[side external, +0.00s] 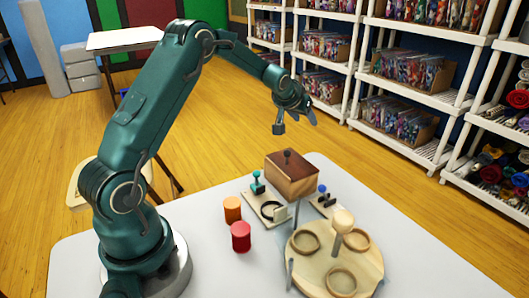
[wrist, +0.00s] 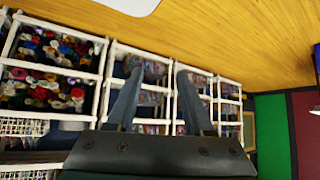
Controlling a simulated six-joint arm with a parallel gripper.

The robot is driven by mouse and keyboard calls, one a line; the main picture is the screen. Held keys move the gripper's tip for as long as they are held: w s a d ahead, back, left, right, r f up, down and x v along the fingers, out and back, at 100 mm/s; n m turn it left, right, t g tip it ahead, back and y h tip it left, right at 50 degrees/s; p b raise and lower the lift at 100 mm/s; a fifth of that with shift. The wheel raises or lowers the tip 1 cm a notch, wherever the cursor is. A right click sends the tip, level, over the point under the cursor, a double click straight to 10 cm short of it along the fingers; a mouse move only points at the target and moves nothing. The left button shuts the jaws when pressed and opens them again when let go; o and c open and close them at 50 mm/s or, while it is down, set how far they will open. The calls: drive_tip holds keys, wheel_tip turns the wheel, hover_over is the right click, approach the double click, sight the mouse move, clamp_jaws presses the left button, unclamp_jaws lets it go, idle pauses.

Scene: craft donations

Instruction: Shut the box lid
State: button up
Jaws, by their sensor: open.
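In the side external view a wooden box (side external: 293,180) stands near the far part of the white table. Its dark reddish-brown top (side external: 275,158) carries a small dark knob (side external: 288,154). At this size I cannot tell whether that top is a lid lying fully shut. My gripper (side external: 296,122) is high above the box, well apart from it, and holds nothing. In the wrist view the two fingers of my gripper (wrist: 159,74) are spread with empty space between them. They point toward shelves; the box is not in that view.
A round wooden board (side external: 325,262) with rings and a ball-topped post stands in front of the box. Small boards with a teal knob (side external: 256,177) and a blue knob (side external: 322,188) flank it. Orange (side external: 232,209) and red (side external: 241,237) cylinders stand left. The table's (side external: 430,265) right front is clear.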

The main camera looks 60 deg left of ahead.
drive_tip(key=shift+g, duration=0.9)
wheel_tip(320, 180, up, 5)
drive_tip(key=g+h, duration=0.4)
drive_tip(key=g, duration=0.2)
hover_over(284, 157)
drive_tip(key=shift+n, duration=0.3)
wheel_tip(284, 157, down, 8)
drive_tip(key=shift+r, duration=0.15)
wheel_tip(284, 157, up, 8)
drive_tip(key=s+a+r+n, duration=0.1)
drive_tip(key=s+a+r, duration=0.25)
drive_tip(key=s, duration=0.35)
drive_tip(key=s+d+f, duration=0.2)
drive_tip(key=s+f, duration=0.4)
drive_tip(key=s, duration=0.3)
drive_tip(key=shift+s+f+g, duration=0.15)
drive_tip(key=shift+s+g, duration=0.1)
drive_tip(key=shift+g, duration=0.05)
drive_tip(key=shift+d+m, duration=0.15)
drive_tip(key=shift+m, duration=0.15)
